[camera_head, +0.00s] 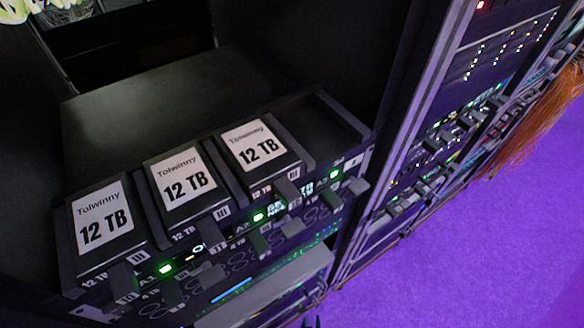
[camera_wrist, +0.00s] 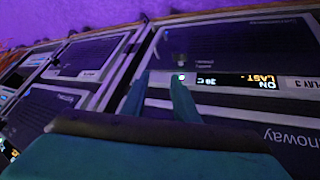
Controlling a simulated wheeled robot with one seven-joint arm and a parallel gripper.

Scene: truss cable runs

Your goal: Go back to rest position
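My gripper (camera_wrist: 158,84) shows in the wrist view as two teal fingers with a gap between their tips. It is open, and I see nothing held between them. The fingers point toward dark equipment panels, one with a small lit display (camera_wrist: 236,81) reading "ON" and "LAST". I cannot tell whether the fingertips touch a panel. In the head view my gripper is not clearly visible; only a small dark tip shows at the bottom edge.
An open drive tray (camera_head: 345,128) holds three labelled 12 TB drives, including the middle one (camera_head: 183,183). It juts from the dark rack. Another rack (camera_head: 440,150) with lit units stands to the right, with orange cables (camera_head: 540,115) beyond. Purple floor (camera_head: 480,255) is clear at lower right.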

